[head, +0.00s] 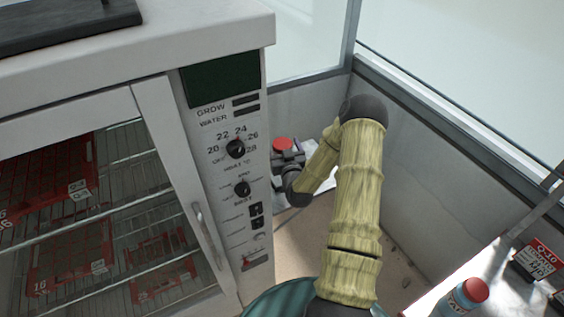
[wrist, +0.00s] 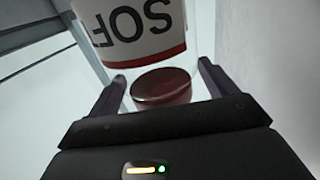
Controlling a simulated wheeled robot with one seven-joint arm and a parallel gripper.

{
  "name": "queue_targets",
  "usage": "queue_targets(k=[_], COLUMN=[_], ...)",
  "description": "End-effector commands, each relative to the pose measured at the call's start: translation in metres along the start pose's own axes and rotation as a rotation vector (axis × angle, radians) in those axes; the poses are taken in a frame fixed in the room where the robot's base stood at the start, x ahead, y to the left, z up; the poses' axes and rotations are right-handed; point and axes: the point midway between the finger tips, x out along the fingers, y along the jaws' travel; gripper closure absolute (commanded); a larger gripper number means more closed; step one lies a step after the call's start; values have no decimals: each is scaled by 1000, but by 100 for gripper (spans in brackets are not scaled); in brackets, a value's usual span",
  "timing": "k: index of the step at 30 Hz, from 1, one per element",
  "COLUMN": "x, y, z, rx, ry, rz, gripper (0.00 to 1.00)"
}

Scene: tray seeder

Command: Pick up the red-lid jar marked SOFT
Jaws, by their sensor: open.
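The red-lid jar shows in the wrist view, with a white label (wrist: 135,22) edged in red. The letters SOF read upside down, and the rest of the word is out of sight. Its dark red lid (wrist: 163,86) lies between the two fingers of my gripper (wrist: 162,72), with gaps visible at the sides. My gripper is open. In the head view a red lid (head: 283,144) shows just beyond my gripper (head: 289,158), in the gap right of the cabinet. Most of that jar is hidden behind my gripper there.
A grey cabinet (head: 221,190) with dials, a glass door and red trays inside stands close on the left. A low wall (head: 440,190) is on the right. Another red-lidded bottle (head: 462,299) and a red-and-black label card (head: 542,258) are at the lower right.

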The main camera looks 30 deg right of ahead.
Motion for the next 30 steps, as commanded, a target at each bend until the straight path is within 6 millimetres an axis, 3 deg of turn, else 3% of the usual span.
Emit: queue_targets(k=[4, 13, 23, 30], x=[0, 0, 0, 0], y=[0, -2, -2, -2], z=[0, 0, -4, -25], rx=[0, 0, -1, -2], ry=[0, 0, 2, 5], rz=[0, -2, -2, -2], gripper=[20, 78, 78, 78])
